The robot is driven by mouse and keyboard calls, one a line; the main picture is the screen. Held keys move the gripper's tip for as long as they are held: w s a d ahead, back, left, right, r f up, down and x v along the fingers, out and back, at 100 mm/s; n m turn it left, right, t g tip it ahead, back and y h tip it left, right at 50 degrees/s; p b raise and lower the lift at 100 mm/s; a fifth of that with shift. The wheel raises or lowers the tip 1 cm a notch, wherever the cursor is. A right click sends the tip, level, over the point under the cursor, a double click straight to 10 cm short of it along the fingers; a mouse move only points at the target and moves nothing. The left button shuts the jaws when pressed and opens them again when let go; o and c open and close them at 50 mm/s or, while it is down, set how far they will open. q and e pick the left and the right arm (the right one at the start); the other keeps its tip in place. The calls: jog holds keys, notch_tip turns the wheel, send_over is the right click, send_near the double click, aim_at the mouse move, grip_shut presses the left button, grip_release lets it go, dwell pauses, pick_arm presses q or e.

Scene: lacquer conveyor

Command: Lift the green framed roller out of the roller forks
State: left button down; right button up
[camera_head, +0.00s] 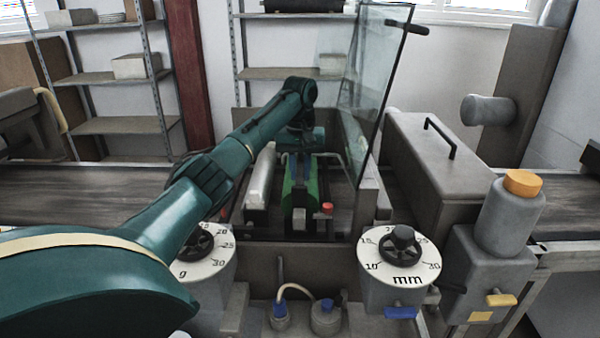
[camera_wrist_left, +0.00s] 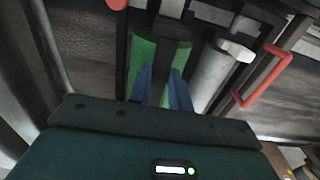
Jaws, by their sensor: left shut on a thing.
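The green framed roller (camera_head: 289,190) sits inside the open machine housing in the head view, and its green surface (camera_wrist_left: 150,65) shows in the left wrist view. My left gripper (camera_head: 299,170) reaches down over it from above. In the left wrist view its blue fingers (camera_wrist_left: 163,88) are shut on the roller's dark frame bar, which runs across the green drum. The fingers and bar hide part of the drum. The forks under the roller cannot be made out clearly. My right gripper is not in view.
A pale grey roller (camera_head: 262,176) lies to the left, close beside the green one. A raised glass cover (camera_head: 375,90) stands at the right of the opening. A red knob (camera_head: 327,208) and dials (camera_head: 403,247) are at the front. A red handle (camera_wrist_left: 268,80) shows in the wrist view.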

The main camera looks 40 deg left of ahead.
pick_arm(q)
jog(key=shift+d+r, duration=0.15)
jog(key=shift+r, duration=0.25)
jog(key=shift+r, duration=2.05)
jog(key=shift+r, duration=1.45)
